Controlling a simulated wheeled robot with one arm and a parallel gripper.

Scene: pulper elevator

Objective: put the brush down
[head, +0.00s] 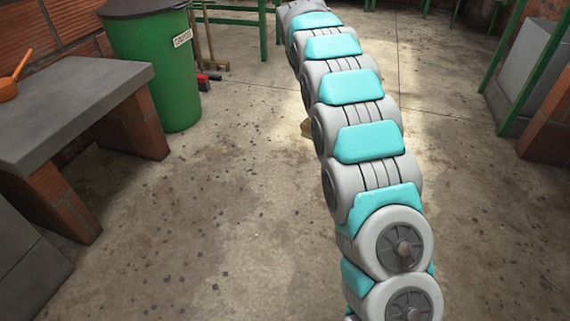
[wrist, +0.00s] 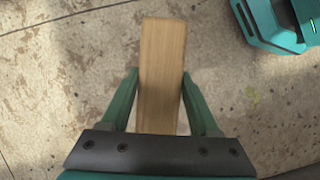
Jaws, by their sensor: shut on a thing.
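The brush (wrist: 162,50) shows in the wrist view as a plain, light wooden block, long and upright in the picture. My gripper (wrist: 160,74) has its two green fingers shut on the sides of it. Bristles are not visible from this angle. The floor lies behind the brush; I cannot tell how high above it the brush is. In the head view, a small wooden piece, seemingly the brush (head: 306,129), peeks out left of my arm, which hides my gripper.
A grey-topped brick bench (head: 75,100) with an orange pan (head: 8,90) stands at left. A green bin (head: 155,70) is behind it, with a small red item (head: 208,80) on the floor beside. Green-framed equipment (head: 525,75) stands at right. Speckled concrete floor (head: 200,210) is clear between.

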